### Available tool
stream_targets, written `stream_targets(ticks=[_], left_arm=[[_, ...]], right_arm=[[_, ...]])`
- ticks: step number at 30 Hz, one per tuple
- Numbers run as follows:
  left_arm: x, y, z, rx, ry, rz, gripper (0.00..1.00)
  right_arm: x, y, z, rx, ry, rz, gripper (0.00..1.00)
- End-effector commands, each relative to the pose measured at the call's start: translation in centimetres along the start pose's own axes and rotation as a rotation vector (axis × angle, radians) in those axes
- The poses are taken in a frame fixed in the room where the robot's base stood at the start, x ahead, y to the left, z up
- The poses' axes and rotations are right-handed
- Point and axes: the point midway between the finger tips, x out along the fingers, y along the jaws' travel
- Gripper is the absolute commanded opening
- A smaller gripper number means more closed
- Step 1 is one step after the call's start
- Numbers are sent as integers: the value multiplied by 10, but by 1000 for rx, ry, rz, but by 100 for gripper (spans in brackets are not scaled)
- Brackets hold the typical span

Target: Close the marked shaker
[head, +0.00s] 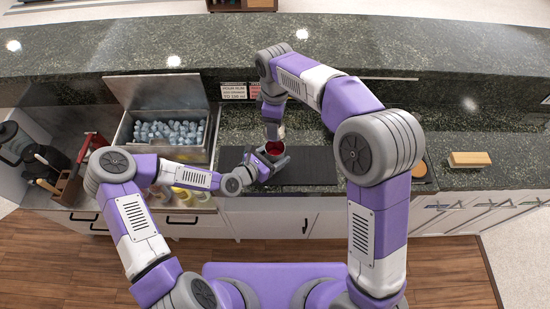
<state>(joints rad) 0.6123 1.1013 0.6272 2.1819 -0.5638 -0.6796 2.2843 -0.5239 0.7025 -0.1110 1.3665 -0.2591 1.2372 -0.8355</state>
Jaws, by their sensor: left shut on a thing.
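A small red shaker (275,147) shows at the middle of the counter, above the black mat (313,165). My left gripper (270,158) comes in from the left and is shut on the shaker, around its body. My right gripper (272,132) points down from above, right over the shaker's top. Its fingers are too small and too covered to tell whether they are open or hold a lid. I cannot tell whether the shaker touches the mat, and its lower part is hidden by my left gripper.
A steel ice bin (125,135) with its lid up stands left of the mat. A caddy with bar tools (68,188) stands farther left. A wooden block (469,159) lies on the right counter. The raised dark stone ledge (440,50) runs behind.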

Motion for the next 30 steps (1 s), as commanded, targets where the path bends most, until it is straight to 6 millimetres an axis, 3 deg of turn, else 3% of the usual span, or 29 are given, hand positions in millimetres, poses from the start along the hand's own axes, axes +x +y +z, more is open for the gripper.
stream_targets(ticks=[12,30], left_arm=[[0,0,0,0,0,1,14],[0,1,0,0,-1,1,14]], right_arm=[[48,0,0,0,-2,2,30],[51,0,0,0,-1,2,30]])
